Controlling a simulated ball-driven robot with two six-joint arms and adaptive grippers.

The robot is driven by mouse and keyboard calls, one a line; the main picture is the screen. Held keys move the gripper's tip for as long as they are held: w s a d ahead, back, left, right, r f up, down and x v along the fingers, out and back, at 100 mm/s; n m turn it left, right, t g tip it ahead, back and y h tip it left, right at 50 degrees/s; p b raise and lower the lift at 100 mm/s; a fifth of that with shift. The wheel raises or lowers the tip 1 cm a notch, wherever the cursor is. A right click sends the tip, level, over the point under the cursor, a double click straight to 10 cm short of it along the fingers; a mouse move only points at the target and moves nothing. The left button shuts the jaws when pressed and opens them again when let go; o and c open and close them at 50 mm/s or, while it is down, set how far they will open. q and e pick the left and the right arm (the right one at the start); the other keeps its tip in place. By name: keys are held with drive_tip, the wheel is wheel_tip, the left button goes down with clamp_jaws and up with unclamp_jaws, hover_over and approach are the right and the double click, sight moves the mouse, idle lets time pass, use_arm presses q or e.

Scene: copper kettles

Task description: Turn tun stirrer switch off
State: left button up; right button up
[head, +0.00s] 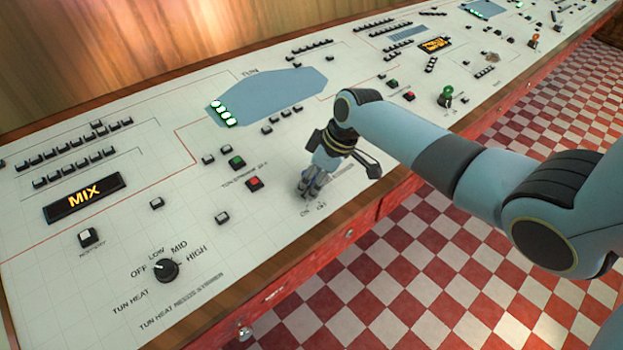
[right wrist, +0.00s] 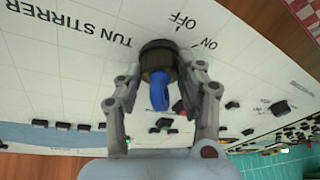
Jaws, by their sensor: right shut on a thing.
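The tun stirrer switch (right wrist: 159,65) shows in the right wrist view as a round dark knob with a brass-coloured ring and a blue lever (right wrist: 159,92). The printed words TUN STIRRER, OFF and ON stand around it on the white panel. My right gripper (right wrist: 158,78) is shut on the switch, one finger on each side of it. In the head view my right gripper (head: 313,184) points down at the panel near its front edge and hides the switch. Which label the switch points to cannot be told. My left gripper is not in view.
The white control panel (head: 60,255) carries a tun heat dial (head: 166,269), a red button (head: 254,183), a green button (head: 236,162), a MIX display (head: 84,198) and several small dark buttons.

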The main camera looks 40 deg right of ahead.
drive_tip(key=shift+w+d+n+g+y+b, duration=0.1)
drive_tip(key=shift+n+g+y+b, duration=0.35)
drive_tip(key=shift+n, duration=0.6)
drive_tip(key=shift+d+n+g+y+b, duration=0.1)
drive_tip(key=shift+n+g+b, duration=0.15)
drive_tip(key=shift+n+b, duration=0.6)
drive_tip(key=shift+w+n+g+y+b, duration=0.1)
drive_tip(key=shift+n+g+y+b, duration=0.15)
drive_tip(key=shift+n+b, duration=0.55)
drive_tip(key=shift+w+n+g+y+b, duration=0.1)
drive_tip(key=shift+n+g+b, duration=0.2)
drive_tip(key=shift+n, duration=1)
drive_tip(key=shift+n+g, duration=0.25)
drive_tip(key=shift+n, duration=0.15)
drive_tip(key=o, duration=1.1)
drive_tip(key=shift+o, duration=0.2)
drive_tip(key=shift+r, duration=0.1)
drive_tip(key=v, duration=1.1)
drive_tip(key=shift+d+r, duration=0.2)
drive_tip(key=shift+r, duration=0.15)
